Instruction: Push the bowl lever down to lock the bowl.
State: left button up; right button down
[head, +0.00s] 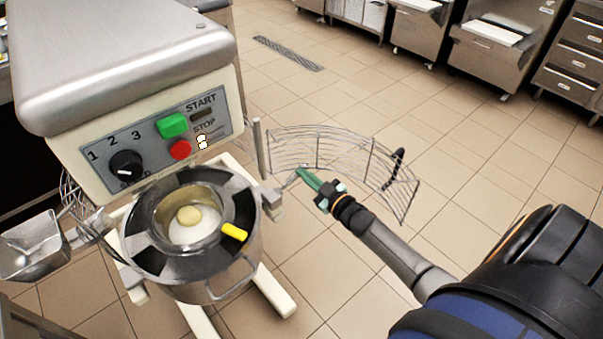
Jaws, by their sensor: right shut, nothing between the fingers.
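The steel mixer bowl (208,283) sits under the mixer head, with a dark segmented ring around its top and a pale round lump inside. A short metal bracket with a thin arm (273,203) sticks out at the bowl's right side; I cannot tell for certain whether this is the bowl lever. My right gripper (303,174) has green fingers, is shut and empty, and points up-left just right of that bracket. Its tips are close to the thin arm; whether they touch I cannot tell. My left gripper is not in view.
The wire guard (345,150) is swung out to the right, behind my right gripper, with a black handle. A yellow tab (234,231) lies at the ring. The control panel (155,145) is above the bowl. A metal chute (35,245) is at left. Floor is clear at right.

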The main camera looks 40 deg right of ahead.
pick_arm(q)
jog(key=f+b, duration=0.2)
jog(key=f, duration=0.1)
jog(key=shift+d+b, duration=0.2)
jog(key=shift+b, duration=0.2)
pick_arm(e)
jog(key=f+m, duration=0.1)
jog(key=m, duration=0.1)
jog(key=d+f+m, duration=0.1)
jog(key=f, duration=0.1)
jog(key=f+m, duration=0.2)
jog(key=shift+w+d+m, duration=0.1)
jog(key=shift+d+m, duration=0.2)
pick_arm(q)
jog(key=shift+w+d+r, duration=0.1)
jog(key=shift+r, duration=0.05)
pick_arm(e)
jog(key=shift+f, duration=0.1)
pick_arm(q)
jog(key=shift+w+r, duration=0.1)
